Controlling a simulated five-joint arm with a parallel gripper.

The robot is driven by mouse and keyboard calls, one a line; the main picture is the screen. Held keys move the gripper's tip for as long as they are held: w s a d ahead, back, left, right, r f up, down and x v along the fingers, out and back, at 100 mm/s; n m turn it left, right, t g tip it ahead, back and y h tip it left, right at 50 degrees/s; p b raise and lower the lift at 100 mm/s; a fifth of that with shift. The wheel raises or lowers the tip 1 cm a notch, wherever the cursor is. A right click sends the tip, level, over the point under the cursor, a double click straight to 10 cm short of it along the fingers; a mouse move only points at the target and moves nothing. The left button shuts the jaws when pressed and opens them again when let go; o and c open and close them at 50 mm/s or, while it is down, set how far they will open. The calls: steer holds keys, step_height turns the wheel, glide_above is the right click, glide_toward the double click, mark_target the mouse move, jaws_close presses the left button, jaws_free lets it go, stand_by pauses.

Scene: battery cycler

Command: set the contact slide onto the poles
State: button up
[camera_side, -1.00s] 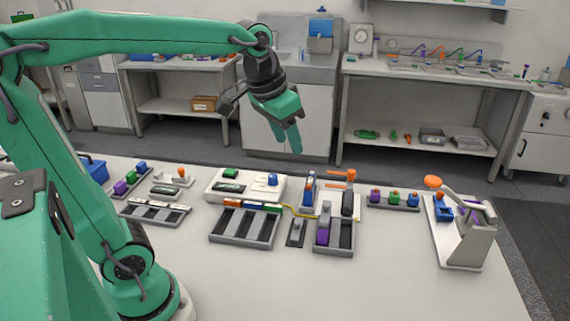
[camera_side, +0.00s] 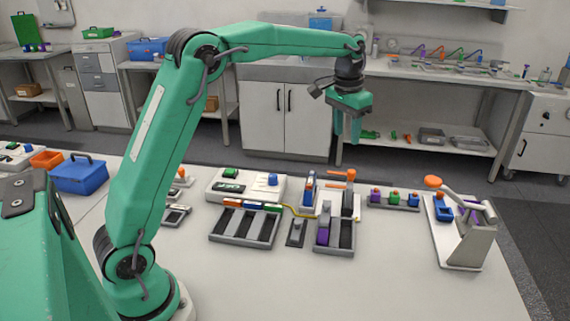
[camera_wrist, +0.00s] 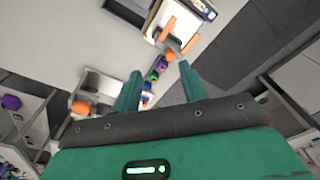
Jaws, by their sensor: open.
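My gripper (camera_side: 347,128) hangs in the air above the back of the bench, fingers pointing down, open with nothing between them. In the wrist view its two green fingers (camera_wrist: 160,80) stand apart. Below it is the cycler station (camera_side: 324,206), a white base with upright blue and dark parts and orange bars on top. The station also shows at the top of the wrist view (camera_wrist: 205,10), with its orange bars (camera_wrist: 178,35). I cannot tell for certain which part is the contact slide or which are the poles.
A white box with green and blue buttons (camera_side: 246,184) and grey slotted trays (camera_side: 240,235) stand left of the station. Right are a rail of coloured blocks (camera_side: 394,200) and a lever press with an orange knob (camera_side: 465,235). The front bench is clear.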

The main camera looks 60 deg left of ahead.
steer(key=g, duration=0.1)
glide_above(352, 170)
step_height(352, 170, down, 6)
steer(key=shift+s+f, duration=0.1)
steer(key=shift+f, duration=0.15)
steer(key=shift+f, duration=0.1)
steer(key=shift+f, duration=3.8)
jaws_close()
